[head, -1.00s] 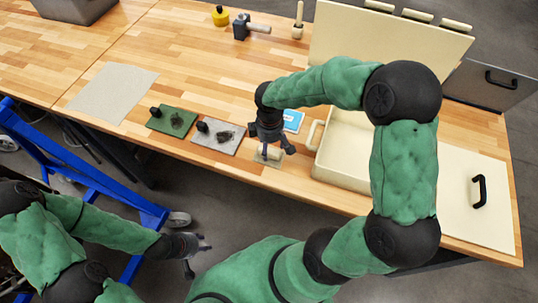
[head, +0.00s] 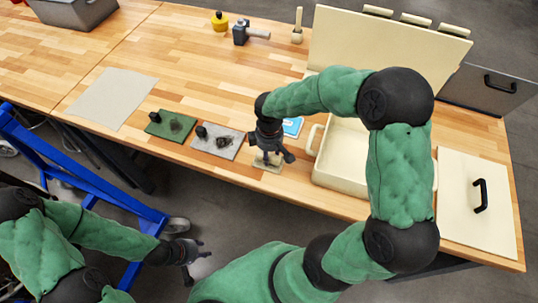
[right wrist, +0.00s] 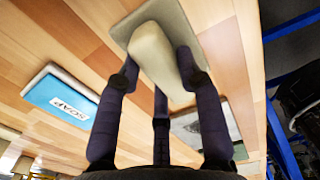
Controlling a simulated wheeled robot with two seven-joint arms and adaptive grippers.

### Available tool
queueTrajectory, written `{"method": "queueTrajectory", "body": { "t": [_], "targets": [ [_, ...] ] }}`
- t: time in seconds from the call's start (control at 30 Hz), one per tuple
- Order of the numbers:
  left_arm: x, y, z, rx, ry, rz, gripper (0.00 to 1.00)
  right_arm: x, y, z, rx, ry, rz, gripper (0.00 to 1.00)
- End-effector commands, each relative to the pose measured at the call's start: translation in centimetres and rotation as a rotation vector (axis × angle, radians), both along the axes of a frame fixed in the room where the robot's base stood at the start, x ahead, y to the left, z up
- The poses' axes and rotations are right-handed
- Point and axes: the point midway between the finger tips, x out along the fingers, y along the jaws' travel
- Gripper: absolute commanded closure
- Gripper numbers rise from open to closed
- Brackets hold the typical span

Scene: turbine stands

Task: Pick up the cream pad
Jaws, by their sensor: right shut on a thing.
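The cream pad (head: 266,166) is at the front of the wooden table, below my right gripper (head: 270,154). In the right wrist view, its long rounded cream grip (right wrist: 156,58) stands on a flat beige-grey plate (right wrist: 194,24). The fingers of my right gripper (right wrist: 158,75) are shut on this grip, on both sides of it. I cannot tell whether the plate touches the table. My left gripper (head: 194,258) is open and empty, low in front of the table.
A grey pad (head: 217,146) and a green pad (head: 165,129) lie to the left. A blue soap packet (head: 292,127) lies behind, beside the open cream case (head: 338,178). A cream panel with a black handle (head: 458,205) lies right. A beige sheet (head: 112,97) lies left.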

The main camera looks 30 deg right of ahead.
Motion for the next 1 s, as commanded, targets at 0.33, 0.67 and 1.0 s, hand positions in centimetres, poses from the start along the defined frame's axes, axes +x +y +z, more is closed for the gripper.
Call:
{"method": "queueTrajectory", "body": {
  "t": [0.33,0.67,1.0],
  "targets": [
    [0.0,0.0,1.0,0.0,0.0,0.0,0.6,-0.2,0.4,3.9,0.0,-0.004,0.003,0.97],
    [0.0,0.0,2.7,0.0,0.0,0.0,0.6,-4.8,4.9,10.1,0.0,-0.005,0.007,0.97],
    [0.0,0.0,3.5,0.0,0.0,0.0,0.6,-8.9,9.0,12.5,0.0,-0.004,0.003,0.97]
  ]
}}
